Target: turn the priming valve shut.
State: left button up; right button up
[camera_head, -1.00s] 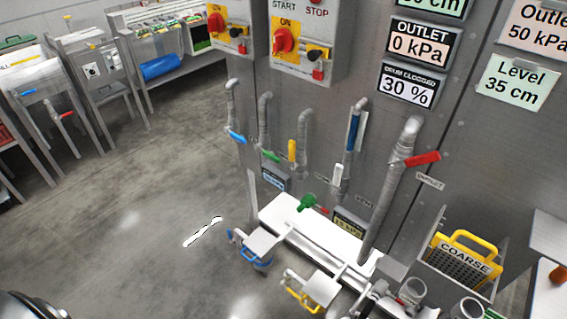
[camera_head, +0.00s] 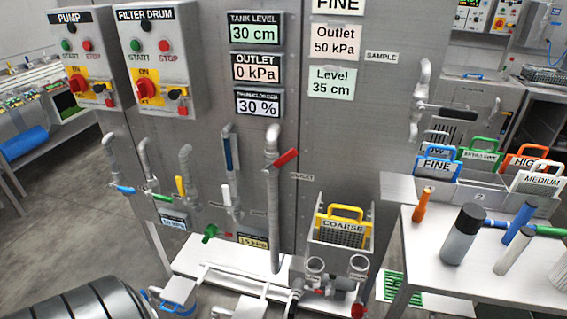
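Several pipes with lever valves stand along the grey panel. A blue lever (camera_head: 124,189), a green lever (camera_head: 158,197) and a yellow lever (camera_head: 180,187) are at the left. A vertical blue lever (camera_head: 228,152) sits on the middle pipe, with a white handle (camera_head: 227,195) below. A red lever (camera_head: 286,158) points up and right, across its thick pipe. A small green valve handle (camera_head: 210,233) sits low, by the white base. The small valve labels are too blurred to read, so I cannot tell which is the priming valve. Neither gripper is in view.
Pump (camera_head: 86,62) and filter drum (camera_head: 154,62) control boxes hang upper left. A yellow-handled coarse basket (camera_head: 342,226) sits in a bin at the lower middle. A metal table (camera_head: 432,258) at the right holds bottles and tools. Open floor (camera_head: 60,243) lies at the left.

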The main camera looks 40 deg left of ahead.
aim_at(179, 180)
jog(key=j+z, duration=0.25)
jog(key=z, duration=0.2)
jog(key=k+j+z, duration=0.1)
jog(key=j+z, duration=0.15)
jog(key=z, duration=0.25)
jog(key=k+j+z, duration=0.1)
jog(key=z, duration=0.35)
jog(key=k+j+z, duration=0.15)
jog(key=j+z, duration=0.15)
jog(key=z, duration=0.15)
